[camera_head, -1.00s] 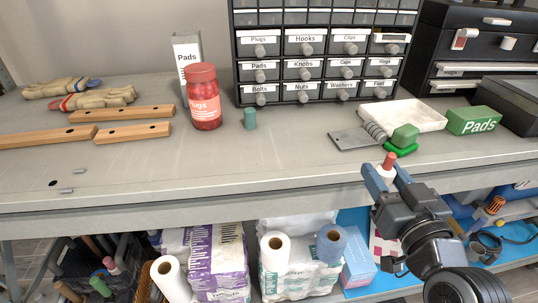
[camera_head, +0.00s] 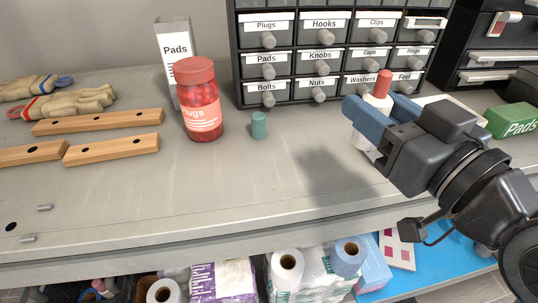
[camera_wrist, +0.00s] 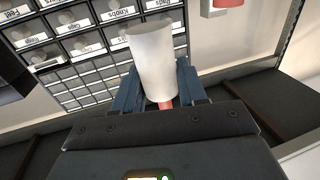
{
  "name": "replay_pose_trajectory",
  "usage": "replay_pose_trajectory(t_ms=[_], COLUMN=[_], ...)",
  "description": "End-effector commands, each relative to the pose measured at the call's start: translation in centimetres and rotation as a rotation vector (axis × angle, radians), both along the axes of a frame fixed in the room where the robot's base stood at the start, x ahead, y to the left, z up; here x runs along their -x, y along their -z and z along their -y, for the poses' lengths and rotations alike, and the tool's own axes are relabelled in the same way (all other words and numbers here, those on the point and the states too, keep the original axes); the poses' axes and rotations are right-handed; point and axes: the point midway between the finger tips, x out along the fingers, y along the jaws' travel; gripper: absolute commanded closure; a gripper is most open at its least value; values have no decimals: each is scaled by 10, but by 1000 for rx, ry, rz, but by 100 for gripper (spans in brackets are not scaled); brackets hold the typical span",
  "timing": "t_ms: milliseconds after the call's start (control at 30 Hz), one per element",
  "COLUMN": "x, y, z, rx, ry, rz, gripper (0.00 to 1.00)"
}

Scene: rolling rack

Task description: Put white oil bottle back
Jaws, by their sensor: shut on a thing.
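The white oil bottle (camera_head: 377,103) has a red cap and is between the blue fingers of my gripper (camera_head: 382,112), over the bench on the right side of the head view. My gripper is shut on it. In the wrist view the bottle's white body (camera_wrist: 154,58) stands out past the fingers, with its red cap close to my gripper (camera_wrist: 160,92). In the head view part of the bottle is hidden behind the fingers. Its shadow falls on the bench to the left.
A labelled drawer cabinet (camera_head: 293,57) stands at the back. A red jar (camera_head: 201,100), a small teal cylinder (camera_head: 259,125) and wooden bars (camera_head: 112,148) are on the bench. A green Pads box (camera_head: 514,121) is at right. The bench's front middle (camera_head: 210,190) is clear. Paper rolls (camera_head: 287,269) sit below.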

Motion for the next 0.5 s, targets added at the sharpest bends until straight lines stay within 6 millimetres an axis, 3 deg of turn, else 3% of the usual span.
replay_pose_trajectory(t_ms=[167, 500], x=[-5, -25], y=[11, 52], z=[-20, -87], rx=[-1, 1], ry=[-7, -5], rz=[-4, -3], gripper=[89, 89])
